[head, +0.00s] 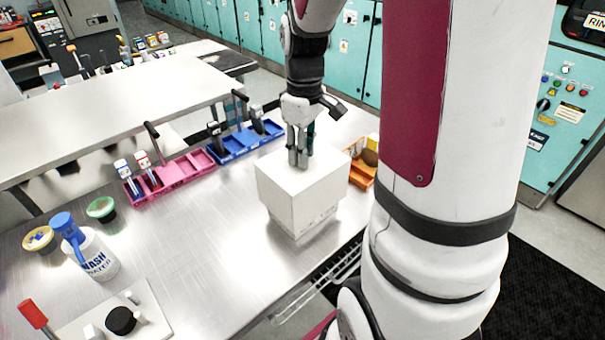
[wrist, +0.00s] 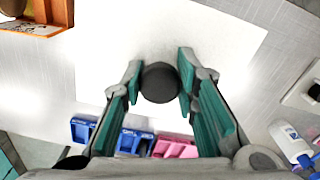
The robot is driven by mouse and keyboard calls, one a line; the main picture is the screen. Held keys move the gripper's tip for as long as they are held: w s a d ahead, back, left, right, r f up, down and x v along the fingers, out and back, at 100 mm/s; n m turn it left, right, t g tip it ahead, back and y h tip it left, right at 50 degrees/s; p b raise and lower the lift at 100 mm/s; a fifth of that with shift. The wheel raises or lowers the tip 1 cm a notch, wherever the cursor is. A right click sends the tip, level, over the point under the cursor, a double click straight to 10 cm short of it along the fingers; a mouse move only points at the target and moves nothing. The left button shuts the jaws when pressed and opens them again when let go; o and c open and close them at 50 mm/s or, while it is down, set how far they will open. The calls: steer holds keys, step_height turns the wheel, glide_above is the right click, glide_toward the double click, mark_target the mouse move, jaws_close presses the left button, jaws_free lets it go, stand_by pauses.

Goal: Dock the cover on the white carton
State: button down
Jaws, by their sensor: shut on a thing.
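The white carton (head: 292,215) stands on the steel table near its right edge, with faint print low on its side. The white cover (head: 275,168) lies over its top; it also fills the middle of the wrist view (wrist: 215,45). I cannot tell from these views whether the cover is fully seated. My gripper (head: 298,158) points down at the cover's middle. In the wrist view its teal-padded fingers (wrist: 160,85) are shut on the dark round knob (wrist: 160,80) of the cover. The fingers hide part of the top in the head view.
An orange bin (head: 360,178) stands close behind the carton at right. A pink bin (head: 170,178) and a blue bin (head: 245,140) stand to the left and behind. A wash bottle (head: 95,255) is at far left.

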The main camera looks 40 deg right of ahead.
steer(key=shift+f, duration=2.7)
steer(key=c, duration=1.2)
jaws_free()
steer(key=shift+c, duration=0.2)
